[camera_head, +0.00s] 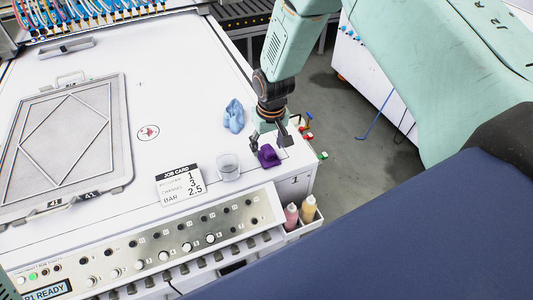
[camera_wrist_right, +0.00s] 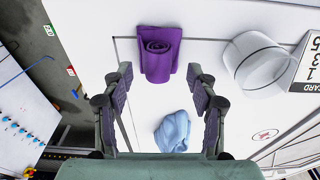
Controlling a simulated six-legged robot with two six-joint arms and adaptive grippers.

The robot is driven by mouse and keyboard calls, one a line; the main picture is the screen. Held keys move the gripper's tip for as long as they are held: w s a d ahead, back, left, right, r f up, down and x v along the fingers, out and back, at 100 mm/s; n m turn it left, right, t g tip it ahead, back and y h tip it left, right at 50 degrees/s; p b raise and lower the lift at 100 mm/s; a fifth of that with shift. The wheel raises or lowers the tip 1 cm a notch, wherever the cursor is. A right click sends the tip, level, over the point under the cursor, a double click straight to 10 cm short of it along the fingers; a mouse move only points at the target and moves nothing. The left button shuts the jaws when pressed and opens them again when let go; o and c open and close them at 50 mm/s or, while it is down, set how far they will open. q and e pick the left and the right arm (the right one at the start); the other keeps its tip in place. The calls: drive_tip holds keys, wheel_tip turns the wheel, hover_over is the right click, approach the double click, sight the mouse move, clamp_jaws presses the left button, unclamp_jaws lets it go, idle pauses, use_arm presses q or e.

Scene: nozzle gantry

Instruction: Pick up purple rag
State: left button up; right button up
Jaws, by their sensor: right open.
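The purple rag (camera_head: 268,156) lies on the white table near its right front corner. In the right wrist view the purple rag (camera_wrist_right: 159,52) shows as a rolled bundle with a spiral end. My right gripper (camera_head: 269,142) is just above and beside it in the head view. In the wrist view the right gripper (camera_wrist_right: 160,74) has its fingers spread apart with nothing between the pads. The rag lies just beyond the fingertips, roughly centred between them. Contact with the rag is not visible. My left gripper is not in view.
A light blue rag (camera_head: 234,116) lies behind the purple one. A clear cup (camera_head: 228,167) and a job card (camera_head: 181,186) stand to its left. The table's right edge is close by. Bottles (camera_head: 308,208) hang at the front corner. A framed screen (camera_head: 70,145) lies far left.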

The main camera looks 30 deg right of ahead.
drive_tip(key=shift+f, duration=0.65)
drive_tip(key=shift+s+d+f, duration=0.1)
drive_tip(key=shift+d+f, duration=0.1)
drive_tip(key=shift+f, duration=0.35)
drive_tip(key=shift+c, duration=0.2)
drive_tip(key=shift+w+a, duration=0.15)
drive_tip(key=shift+w, duration=0.05)
drive_tip(key=shift+c, duration=1.4)
drive_tip(key=shift+s, duration=0.2)
drive_tip(key=c, duration=0.5)
drive_tip(key=shift+w, duration=0.1)
clamp_jaws()
